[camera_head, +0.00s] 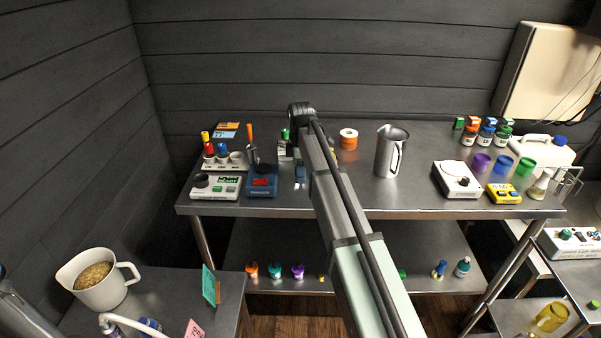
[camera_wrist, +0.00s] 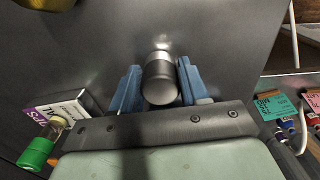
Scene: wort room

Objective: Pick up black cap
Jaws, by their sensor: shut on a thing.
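In the wrist view the blue fingers of my gripper (camera_wrist: 160,70) stand on both sides of a short cylinder and are shut on it. I cannot tell whether the dark part is the black cap. In the head view the blue fingertips of my gripper (camera_head: 300,173) show low over the steel table (camera_head: 340,195), left of my arm. The held cylinder cannot be made out there.
In the wrist view a green-capped vial (camera_wrist: 36,152) and a white-and-purple box (camera_wrist: 62,110) lie left of my gripper. In the head view, a blue device (camera_head: 262,182) stands left of it, with an orange roll (camera_head: 348,139) and metal jug (camera_head: 390,153) to the right.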

